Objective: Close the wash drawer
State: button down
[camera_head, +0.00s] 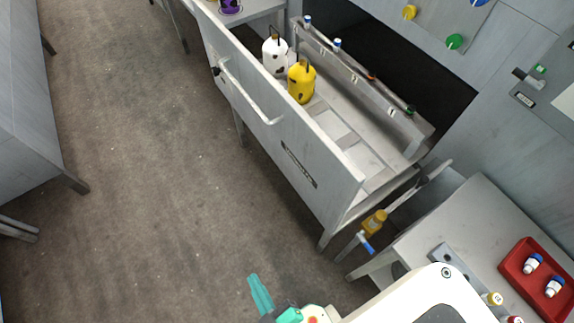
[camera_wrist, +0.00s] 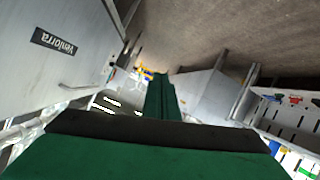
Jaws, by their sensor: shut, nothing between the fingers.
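The wash drawer (camera_head: 310,150) stands pulled out from the grey machine in the head view. It has a grey front panel with a bar handle (camera_head: 250,97) and a small dark label. A white spotted cylinder (camera_head: 274,57) and a yellow spotted cylinder (camera_head: 301,84) stand inside it. My gripper (camera_head: 260,293) is low in the head view, below and in front of the drawer, apart from it. Its teal fingers are shut and empty. They show dark green in the wrist view (camera_wrist: 160,95), and a grey panel with a dark label (camera_wrist: 53,42) is at left there.
A side table (camera_head: 425,232) at the lower right bears a red tray (camera_head: 515,270) with small bottles. A yellow and blue valve (camera_head: 374,224) is beside the drawer's near end. A grey bench (camera_head: 30,130) is far left. The floor in front of the drawer is clear.

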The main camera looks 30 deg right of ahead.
jog(key=w+d+f+n+g+h, duration=0.1)
jog(key=w+f+n+g, duration=0.15)
jog(key=f, duration=0.35)
jog(key=w+d+f+n+g+h, duration=0.1)
jog(key=w+f+n, duration=0.25)
jog(key=f, duration=0.25)
jog(key=n+g+h, duration=0.8)
jog(key=n+h, duration=0.1)
jog(key=h, duration=0.7)
send_near(298, 165)
jog(key=shift+g, duration=0.35)
jog(key=d, duration=0.6)
jog(key=shift+w+r, duration=0.15)
jog(key=shift+r, duration=0.05)
jog(key=shift+d, duration=0.2)
jog(key=shift+w, duration=0.15)
